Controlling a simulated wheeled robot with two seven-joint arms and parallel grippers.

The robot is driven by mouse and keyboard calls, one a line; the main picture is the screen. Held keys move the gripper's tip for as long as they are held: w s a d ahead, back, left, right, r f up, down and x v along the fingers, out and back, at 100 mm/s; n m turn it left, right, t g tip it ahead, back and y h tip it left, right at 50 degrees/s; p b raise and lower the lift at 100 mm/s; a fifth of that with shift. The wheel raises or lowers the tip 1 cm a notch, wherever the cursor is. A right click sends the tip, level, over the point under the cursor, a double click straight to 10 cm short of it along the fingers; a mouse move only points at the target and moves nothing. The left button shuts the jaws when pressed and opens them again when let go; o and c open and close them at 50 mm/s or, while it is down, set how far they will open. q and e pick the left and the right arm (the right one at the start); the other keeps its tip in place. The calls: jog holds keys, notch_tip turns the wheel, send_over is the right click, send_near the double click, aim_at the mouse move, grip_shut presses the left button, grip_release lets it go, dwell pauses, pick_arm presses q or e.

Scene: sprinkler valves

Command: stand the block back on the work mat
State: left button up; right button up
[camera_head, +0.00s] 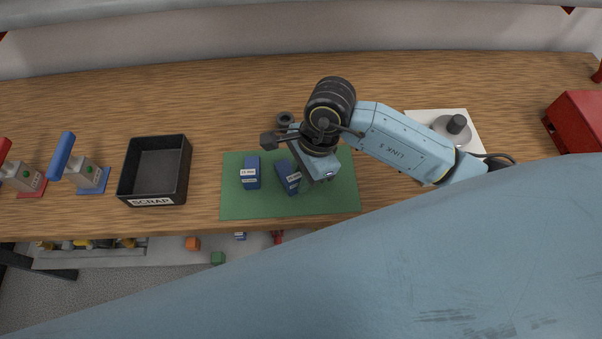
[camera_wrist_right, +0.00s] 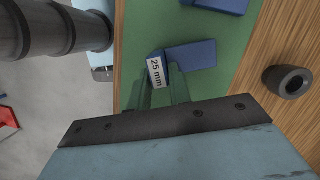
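The green work mat (camera_head: 335,200) lies on the wooden bench. A blue block with a white label (camera_head: 250,172) is on its left part; a blue block also shows at the top edge of the right wrist view (camera_wrist_right: 222,4). Another blue block (camera_head: 287,176) sits at an angle to its right, beside my right gripper (camera_head: 312,180). In the right wrist view this block (camera_wrist_right: 192,55) reads "25 mm" on its end. My right gripper's fingers (camera_wrist_right: 163,88) are apart, with their tips at the labelled end. I cannot tell whether they touch it. My left gripper is out of view.
A black SCRAP tray (camera_head: 155,170) stands left of the mat. Grey valves with a blue handle (camera_head: 62,157) and a red handle are farther left. A dark ring (camera_head: 285,119) lies behind the mat. A white plate (camera_head: 470,125) and red box (camera_head: 578,120) are at right.

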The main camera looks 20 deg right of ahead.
jog(key=o, duration=0.3)
jog(key=shift+r, duration=0.1)
jog(key=shift+p+v, duration=0.55)
jog(key=shift+v, duration=5.5)
jog(key=shift+s, duration=0.1)
